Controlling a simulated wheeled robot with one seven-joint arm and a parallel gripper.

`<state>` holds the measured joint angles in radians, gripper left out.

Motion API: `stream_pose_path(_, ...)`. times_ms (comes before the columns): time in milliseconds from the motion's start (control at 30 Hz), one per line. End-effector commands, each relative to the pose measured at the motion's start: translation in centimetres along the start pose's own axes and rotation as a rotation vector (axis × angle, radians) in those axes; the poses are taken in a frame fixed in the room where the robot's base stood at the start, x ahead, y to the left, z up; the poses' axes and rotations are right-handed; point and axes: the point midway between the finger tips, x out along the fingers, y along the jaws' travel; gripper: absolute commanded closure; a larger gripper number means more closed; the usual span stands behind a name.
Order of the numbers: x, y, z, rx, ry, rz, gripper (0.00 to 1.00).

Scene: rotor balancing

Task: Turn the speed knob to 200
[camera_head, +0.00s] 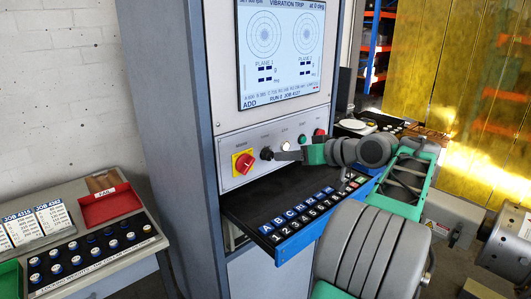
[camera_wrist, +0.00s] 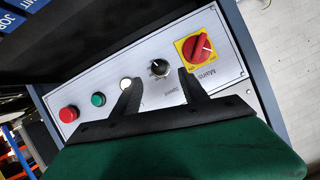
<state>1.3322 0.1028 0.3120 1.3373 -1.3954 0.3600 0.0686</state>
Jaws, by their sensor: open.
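The speed knob (camera_head: 266,153) is a small black knob on the grey cabinet panel, between the red and yellow mains switch (camera_head: 243,163) and the push buttons. In the wrist view the knob (camera_wrist: 160,68) has a pale pointer mark; its scale is too small to read. My gripper (camera_head: 283,155) is just right of the knob in the head view. In the wrist view my gripper (camera_wrist: 160,87) is open and empty, its two dark fingers pointing at the panel with the knob between and beyond their tips. I see no contact with the knob.
A white button (camera_wrist: 125,83), a green button (camera_wrist: 98,99) and a red button (camera_wrist: 68,114) line the panel. The screen (camera_head: 282,48) above reads "VIBRATION TRIP". A keyboard drawer (camera_head: 280,205) juts out below. A side bench (camera_head: 75,245) holds weights and a red tray.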

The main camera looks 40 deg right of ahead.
Motion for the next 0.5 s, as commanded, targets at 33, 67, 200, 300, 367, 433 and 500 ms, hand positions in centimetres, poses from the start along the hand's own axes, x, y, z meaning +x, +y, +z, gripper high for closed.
stream_pose_path(33, -0.1, 0.2, -0.1, -0.001, 0.006, 0.000, 0.49)
stream_pose_path(67, 0.1, 0.3, -0.1, -0.002, 0.008, -0.001, 0.49)
stream_pose_path(200, 2.3, 0.4, -0.1, 0.000, 0.008, 0.002, 0.49)
stream_pose_path(300, 4.2, 0.5, -0.1, 0.002, 0.006, 0.004, 0.49)
stream_pose_path(367, 5.2, 0.6, -0.1, 0.002, 0.007, 0.006, 0.49)
stream_pose_path(433, 6.1, 0.6, -0.2, 0.001, 0.008, 0.007, 0.49)
stream_pose_path(500, 6.7, 0.6, -0.2, 0.000, 0.008, 0.007, 0.49)
